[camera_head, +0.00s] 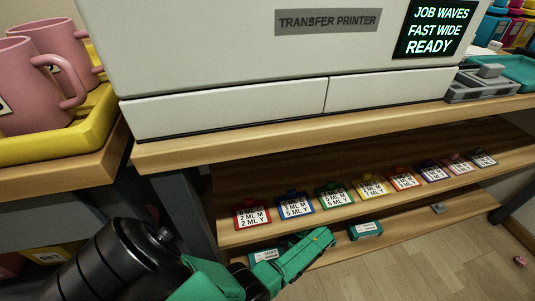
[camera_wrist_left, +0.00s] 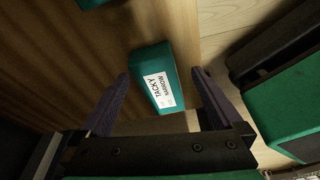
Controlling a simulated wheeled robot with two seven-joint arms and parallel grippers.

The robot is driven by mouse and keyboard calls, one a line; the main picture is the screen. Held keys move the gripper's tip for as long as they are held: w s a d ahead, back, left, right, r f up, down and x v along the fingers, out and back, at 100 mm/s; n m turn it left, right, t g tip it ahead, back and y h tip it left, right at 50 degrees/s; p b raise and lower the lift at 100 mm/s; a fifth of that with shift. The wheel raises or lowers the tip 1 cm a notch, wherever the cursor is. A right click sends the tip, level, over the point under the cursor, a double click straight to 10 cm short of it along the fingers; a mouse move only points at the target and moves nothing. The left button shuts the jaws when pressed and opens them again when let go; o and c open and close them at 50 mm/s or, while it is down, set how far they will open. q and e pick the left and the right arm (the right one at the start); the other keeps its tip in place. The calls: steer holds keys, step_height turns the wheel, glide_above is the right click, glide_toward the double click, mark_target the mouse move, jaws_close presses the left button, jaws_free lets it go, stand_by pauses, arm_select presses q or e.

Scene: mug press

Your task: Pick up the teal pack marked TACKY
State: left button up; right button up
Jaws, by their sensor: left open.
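The teal pack (camera_wrist_left: 154,76) with a white label reading TACKY NARROW lies on the low wooden shelf. In the left wrist view it lies between the spread fingers of my left gripper (camera_wrist_left: 161,76), apart from both. In the head view, my green gripper (camera_head: 303,256) partly covers a teal pack (camera_head: 264,256) at the shelf's front, which seems to be the same one; its label is too small to read there. My left gripper is open and empty. A second teal pack (camera_head: 365,230) lies further right, and part of one shows in the left wrist view (camera_wrist_left: 92,2).
Several coloured label cards (camera_head: 296,207) stand along the shelf above. The transfer printer (camera_head: 230,60) sits on the wooden bench top. Pink mugs (camera_head: 30,90) stand in a yellow tray (camera_head: 45,145) at left. Free floor (camera_head: 430,260) lies in front, at right.

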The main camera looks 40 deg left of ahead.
mark_target(267, 255)
arm_select(q)
steer(key=shift+s+a, duration=1.1)
steer(key=shift+a, duration=0.1)
steer(key=x, duration=0.1)
steer(key=b+x, duration=0.1)
steer(key=x, duration=0.1)
steer(key=shift+s+a+f+b, duration=0.15)
steer(key=shift+s+a+b, duration=0.2)
jaws_close()
